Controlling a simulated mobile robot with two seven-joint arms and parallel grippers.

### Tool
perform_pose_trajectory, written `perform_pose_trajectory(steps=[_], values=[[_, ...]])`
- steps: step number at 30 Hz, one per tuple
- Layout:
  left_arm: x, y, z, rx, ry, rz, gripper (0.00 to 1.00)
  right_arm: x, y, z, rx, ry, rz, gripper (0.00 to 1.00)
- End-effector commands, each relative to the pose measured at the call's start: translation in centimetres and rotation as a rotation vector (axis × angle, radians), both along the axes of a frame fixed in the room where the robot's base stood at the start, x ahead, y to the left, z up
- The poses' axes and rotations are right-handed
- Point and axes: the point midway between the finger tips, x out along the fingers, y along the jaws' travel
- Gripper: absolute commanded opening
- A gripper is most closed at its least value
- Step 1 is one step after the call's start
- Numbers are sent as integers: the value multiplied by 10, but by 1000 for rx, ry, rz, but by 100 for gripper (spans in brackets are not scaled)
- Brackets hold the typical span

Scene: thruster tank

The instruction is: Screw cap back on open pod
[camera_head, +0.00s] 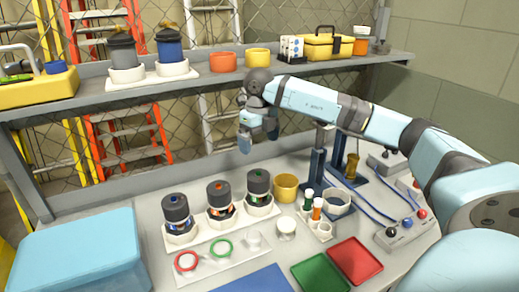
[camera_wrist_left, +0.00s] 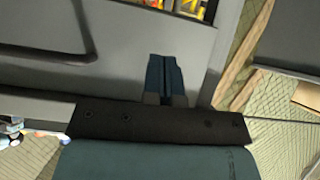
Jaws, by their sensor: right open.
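Three dark-topped pods stand in a row on a white base on the bench in the head view: one with a blue dot (camera_head: 177,213), one with an orange dot (camera_head: 219,198) and one with a green dot (camera_head: 258,185). I cannot tell which pod is open. A small white round piece (camera_head: 287,225) and a paler one (camera_head: 253,240) sit in front; I cannot tell whether either is the cap. My right gripper (camera_head: 259,137) hangs open and empty above and behind the green-dot pod. My left gripper (camera_wrist_left: 165,78) shows only in its wrist view, fingers together, with nothing visible between them.
A yellow cup (camera_head: 286,187), a vial rack (camera_head: 323,228), green (camera_head: 320,274) and red (camera_head: 355,261) trays stand right. A blue box (camera_head: 75,255) fills the left. The shelf (camera_head: 230,84) runs behind.

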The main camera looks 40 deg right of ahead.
Motion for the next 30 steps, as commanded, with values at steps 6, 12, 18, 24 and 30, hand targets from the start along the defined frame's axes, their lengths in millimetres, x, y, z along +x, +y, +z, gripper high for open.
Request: perform_pose_trajectory(steps=[6, 12, 18, 24, 30], values=[[1, -1, -1, -3, -2, 2, 0, -1, -1, -7, 1, 4, 88, 100], [1, -1, 1, -4, -4, 1, 0, -2, -1, -37, 1, 6, 86, 100], [1, -1, 3, -4, -5, 1, 0, -2, -1, -77, 1, 6, 85, 100], [1, -1, 2, -2, -4, 1, 0, -2, -1, -113, 1, 5, 85, 100], [1, -1, 3, -1, -5, 0, 0, -1, -1, -133, 1, 2, 85, 100]])
